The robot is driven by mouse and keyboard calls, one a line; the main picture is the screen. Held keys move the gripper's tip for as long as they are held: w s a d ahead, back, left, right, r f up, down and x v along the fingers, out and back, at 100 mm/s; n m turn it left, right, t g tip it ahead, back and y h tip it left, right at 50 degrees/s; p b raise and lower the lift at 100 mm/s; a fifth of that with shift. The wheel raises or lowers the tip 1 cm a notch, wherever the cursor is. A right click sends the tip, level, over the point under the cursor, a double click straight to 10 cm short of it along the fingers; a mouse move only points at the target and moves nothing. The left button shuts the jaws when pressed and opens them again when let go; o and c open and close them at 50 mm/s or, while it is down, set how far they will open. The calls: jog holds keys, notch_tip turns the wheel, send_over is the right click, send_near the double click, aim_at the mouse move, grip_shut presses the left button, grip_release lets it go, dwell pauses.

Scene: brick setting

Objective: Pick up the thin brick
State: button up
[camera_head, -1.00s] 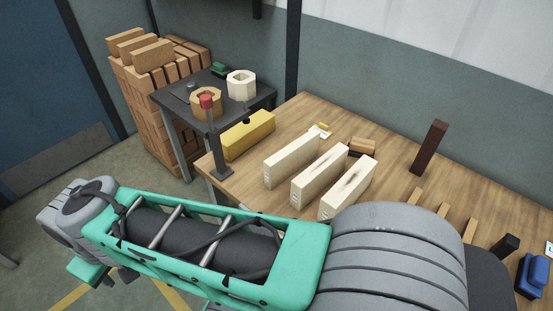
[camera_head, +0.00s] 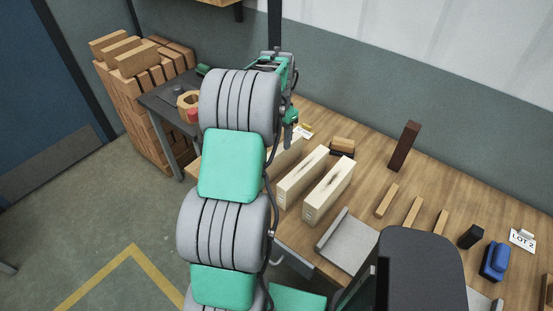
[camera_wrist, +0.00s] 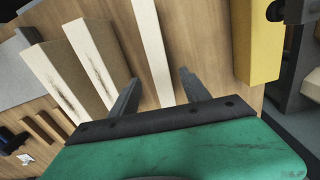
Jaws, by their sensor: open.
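Three long cream bricks stand side by side on the wooden table (camera_head: 375,170). The plain one, narrowest in the wrist view and seemingly the thin brick (camera_wrist: 152,45), is partly hidden behind my arm in the head view (camera_head: 287,155). The other two, a middle brick (camera_head: 302,175) and a right brick (camera_head: 330,190), have dark cracks; they show at the left of the wrist view. My gripper (camera_wrist: 158,80) is open and empty, with one finger on each side of the thin brick in the picture. I cannot tell how far the fingertips are above it.
A yellow brick (camera_wrist: 258,40) lies beside the thin brick. A dark brown brick (camera_head: 404,146) stands upright at the back. Narrow tan strips (camera_head: 413,210), a black block (camera_head: 470,237) and a blue object (camera_head: 495,260) lie to the right. A dark side table (camera_head: 165,105) stands left.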

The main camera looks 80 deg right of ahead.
aim_at(278, 149)
notch_tip(278, 149, down, 6)
jog(key=shift+w+a+f+p, duration=0.1)
jog(key=shift+a+p, duration=0.05)
jog(key=shift+p, duration=0.9)
jog(key=c, duration=1.2)
